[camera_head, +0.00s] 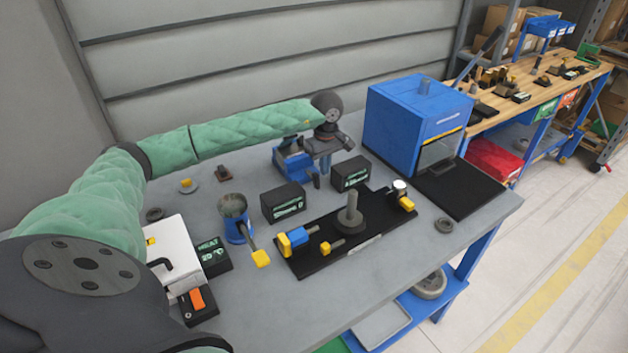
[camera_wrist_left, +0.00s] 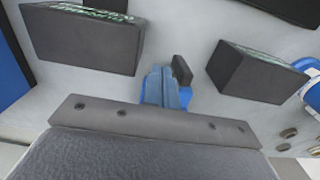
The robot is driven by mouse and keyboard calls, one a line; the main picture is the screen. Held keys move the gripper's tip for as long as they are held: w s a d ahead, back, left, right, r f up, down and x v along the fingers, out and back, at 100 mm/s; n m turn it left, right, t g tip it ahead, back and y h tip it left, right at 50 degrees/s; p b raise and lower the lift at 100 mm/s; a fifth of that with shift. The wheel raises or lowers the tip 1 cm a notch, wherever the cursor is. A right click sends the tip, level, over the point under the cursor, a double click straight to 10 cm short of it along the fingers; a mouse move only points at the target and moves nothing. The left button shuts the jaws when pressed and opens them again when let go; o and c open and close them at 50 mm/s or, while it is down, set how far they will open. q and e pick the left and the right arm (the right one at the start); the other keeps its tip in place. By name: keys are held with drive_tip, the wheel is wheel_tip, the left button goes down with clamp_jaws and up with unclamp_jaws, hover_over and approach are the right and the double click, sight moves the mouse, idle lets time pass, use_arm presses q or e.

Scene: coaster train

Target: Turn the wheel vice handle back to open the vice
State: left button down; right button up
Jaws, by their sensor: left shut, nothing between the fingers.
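The wheel vice (camera_head: 291,163) is blue with grey parts and stands at the back of the grey workbench. My left gripper (camera_head: 325,168) points down close to the right side of the vice. Its fingers are shut with nothing between them. The gripper hides part of the vice, and I cannot tell whether it touches the handle. In the left wrist view, blue of the vice (camera_wrist_left: 186,97) shows just beyond the wide grey gripper body, with a small dark part beside it. The handle's turn and the jaw gap cannot be made out. My right gripper is out of view.
Two black boxes (camera_head: 283,203) (camera_head: 350,173) stand in front of the vice. A black fixture board (camera_head: 330,257) with a grey post lies nearer. A blue machine (camera_head: 412,120) stands to the right. A blue cup-shaped tool (camera_head: 236,222) stands left of the boxes.

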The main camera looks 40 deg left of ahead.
sight(316, 173)
use_arm(q)
drive_tip(key=shift+f, duration=0.3)
drive_tip(key=shift+s+a+b, duration=0.35)
drive_tip(key=shift+s+b, duration=0.15)
drive_tip(key=shift+s, duration=0.4)
idle(0.5)
drive_tip(key=shift+s+a+f, duration=0.1)
drive_tip(key=shift+s+a, duration=0.05)
drive_tip(key=shift+s, duration=0.3)
drive_tip(key=shift+r+p, duration=0.7)
drive_tip(key=shift+r, duration=3.45)
